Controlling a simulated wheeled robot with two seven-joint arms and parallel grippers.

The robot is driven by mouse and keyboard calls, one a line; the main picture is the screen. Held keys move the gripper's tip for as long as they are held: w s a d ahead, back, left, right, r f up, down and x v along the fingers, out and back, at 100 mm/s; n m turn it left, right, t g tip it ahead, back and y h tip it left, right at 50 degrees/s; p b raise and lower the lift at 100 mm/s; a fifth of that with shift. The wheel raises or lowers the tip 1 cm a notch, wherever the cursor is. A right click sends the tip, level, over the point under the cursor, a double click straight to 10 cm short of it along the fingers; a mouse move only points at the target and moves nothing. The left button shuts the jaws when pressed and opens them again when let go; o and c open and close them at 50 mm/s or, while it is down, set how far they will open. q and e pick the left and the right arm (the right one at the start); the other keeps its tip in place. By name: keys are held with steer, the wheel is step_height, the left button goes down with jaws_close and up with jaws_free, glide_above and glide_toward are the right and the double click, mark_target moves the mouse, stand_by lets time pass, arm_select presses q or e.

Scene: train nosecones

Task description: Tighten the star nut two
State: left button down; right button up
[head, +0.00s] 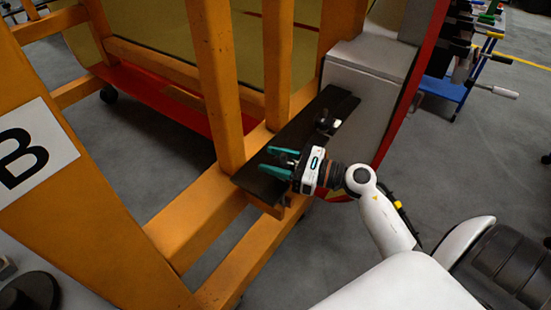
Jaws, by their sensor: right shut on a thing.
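A long black plate (297,133) lies on the orange wooden frame, beside a grey block. A small dark star-shaped knob with a light part (327,123) stands on the plate toward its far end. My right gripper (266,159), with teal fingers, is low over the plate's near end. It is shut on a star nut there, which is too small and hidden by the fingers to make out. My left gripper is not in view.
Orange uprights (217,85) of the frame rise just left of the plate. A grey block (366,85) with a red edge stands behind my right gripper. A blue cart (450,90) with tools is at the upper right.

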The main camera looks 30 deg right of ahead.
steer(key=shift+r+m+t+h+p, duration=0.2)
steer(key=shift+m+t+h+p, duration=0.45)
steer(key=shift+h, duration=0.25)
steer(key=m+t+h+p, duration=0.1)
steer(key=m+h+p, duration=0.1)
steer(key=h, duration=0.1)
steer(key=m+h+p, duration=0.2)
steer(key=h, duration=0.1)
steer(key=d+m+t+h+p, duration=0.1)
steer(key=m+h+p, duration=0.1)
steer(key=h, duration=0.1)
steer(key=shift+w+r+m+t+h+p, duration=0.1)
steer(key=shift+w+m+t+h+p, duration=0.1)
steer(key=shift+m+t+h+p, duration=0.15)
steer(key=shift+d+m+h+p, duration=0.1)
steer(key=shift+m+h+p, duration=0.3)
steer(key=shift+h, duration=0.15)
steer(key=m+h, duration=0.1)
steer(key=h, duration=0.1)
steer(key=shift+d+h+p, duration=0.1)
steer(key=shift+h+p, duration=0.2)
steer(key=shift+d+f+m+g+h, duration=0.15)
steer(key=shift+m+g+h, duration=0.25)
steer(key=shift+m+h, duration=0.4)
steer(key=shift+d+f+m+g+h, duration=0.1)
steer(key=shift+m+g+h, duration=0.4)
steer(key=shift+h, duration=0.5)
steer(key=shift+s+m+h, duration=0.1)
steer(key=shift+m+h, duration=0.3)
steer(key=o, duration=1)
